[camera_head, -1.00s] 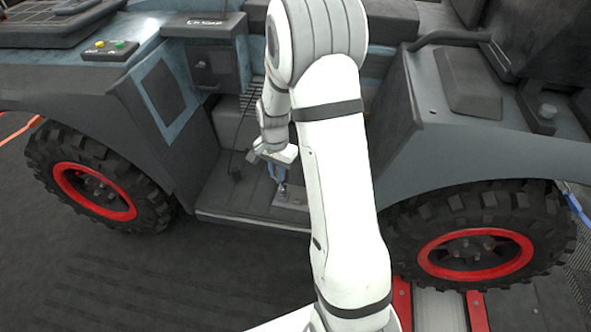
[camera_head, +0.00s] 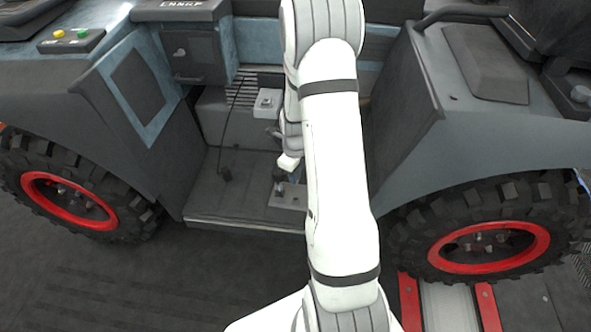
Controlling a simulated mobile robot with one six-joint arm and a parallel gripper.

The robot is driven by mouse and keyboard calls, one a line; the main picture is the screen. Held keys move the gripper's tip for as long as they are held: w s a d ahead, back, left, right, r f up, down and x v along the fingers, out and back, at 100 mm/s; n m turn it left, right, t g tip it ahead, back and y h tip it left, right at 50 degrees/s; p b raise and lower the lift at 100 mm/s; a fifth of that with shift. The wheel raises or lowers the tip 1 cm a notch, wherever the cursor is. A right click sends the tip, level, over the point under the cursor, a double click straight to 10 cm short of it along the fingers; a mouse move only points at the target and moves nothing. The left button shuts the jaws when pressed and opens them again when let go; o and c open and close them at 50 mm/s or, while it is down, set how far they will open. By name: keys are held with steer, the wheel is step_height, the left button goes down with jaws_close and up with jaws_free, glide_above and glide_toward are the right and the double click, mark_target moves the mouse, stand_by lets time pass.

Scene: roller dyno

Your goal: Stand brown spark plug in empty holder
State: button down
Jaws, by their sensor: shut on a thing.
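My gripper (camera_head: 279,177) hangs low over the vehicle's step, just left of my white forearm, and is partly hidden by my own wrist. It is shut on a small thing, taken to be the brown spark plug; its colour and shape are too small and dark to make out. Right below the fingers is a grey plate (camera_head: 288,199) on the step floor, its right part hidden behind my arm. I cannot tell whether the held thing touches this plate. A small light grey block (camera_head: 267,103) with a dark round spot on top stands farther back; I cannot tell which is the empty holder.
The vehicle's side panels and two big red-rimmed wheels (camera_head: 68,203) flank the step. A control box (camera_head: 196,55) overhangs at the upper left.

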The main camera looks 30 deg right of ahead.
steer(key=shift+f+b, duration=2.1)
steer(key=shift+f, duration=1)
steer(key=n, duration=0.4)
steer(key=shift+f, duration=0.15)
steer(key=shift+f, duration=0.35)
steer(key=shift+f, duration=0.1)
steer(key=shift+f+b, duration=0.45)
